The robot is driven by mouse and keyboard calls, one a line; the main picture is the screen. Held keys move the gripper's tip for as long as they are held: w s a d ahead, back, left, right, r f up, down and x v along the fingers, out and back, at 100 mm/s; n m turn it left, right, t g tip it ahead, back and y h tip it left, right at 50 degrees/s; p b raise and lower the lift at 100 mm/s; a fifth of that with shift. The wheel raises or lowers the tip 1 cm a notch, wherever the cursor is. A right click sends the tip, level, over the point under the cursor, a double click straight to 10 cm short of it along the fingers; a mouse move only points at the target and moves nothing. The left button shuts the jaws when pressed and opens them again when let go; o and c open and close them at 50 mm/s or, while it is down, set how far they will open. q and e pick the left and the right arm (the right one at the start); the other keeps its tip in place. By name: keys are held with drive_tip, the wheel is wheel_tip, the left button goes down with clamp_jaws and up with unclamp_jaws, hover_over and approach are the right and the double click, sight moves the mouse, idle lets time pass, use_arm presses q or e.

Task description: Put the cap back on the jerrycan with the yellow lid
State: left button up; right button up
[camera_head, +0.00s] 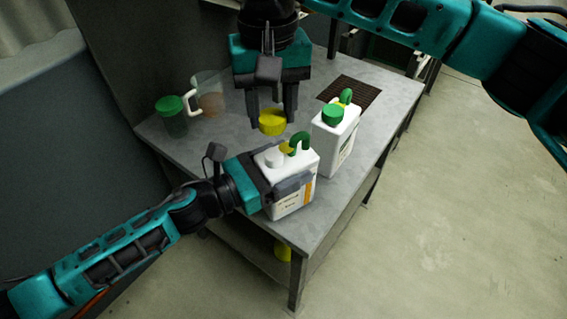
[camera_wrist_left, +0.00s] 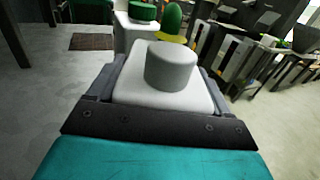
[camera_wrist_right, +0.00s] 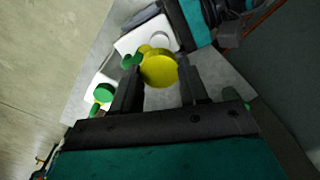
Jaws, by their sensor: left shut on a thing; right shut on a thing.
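The white jerrycan (camera_head: 290,204) with an orange-marked label stands upright near the table's front corner, its white neck (camera_head: 275,157) bare. The neck is large in the left wrist view (camera_wrist_left: 172,66). My left gripper (camera_head: 283,186) is shut around the jerrycan's body from the left. The yellow cap (camera_head: 272,124) is between the fingers of my right gripper (camera_head: 273,108), which points down. The cap is above and behind the jerrycan, apart from the neck. The right wrist view also shows the yellow cap (camera_wrist_right: 159,70). The inside of the neck is not visible.
A second white jerrycan (camera_head: 338,143) with a green cap (camera_head: 333,115) stands close on the right. A green-lidded jar (camera_head: 173,122) and a clear pitcher (camera_head: 209,97) stand at the left. A dark grate (camera_head: 349,92) lies in the grey table (camera_head: 225,138).

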hover_over(273, 153)
drive_tip(key=shift+f, duration=2.15)
drive_tip(key=shift+f, duration=0.1)
drive_tip(key=shift+f, duration=0.75)
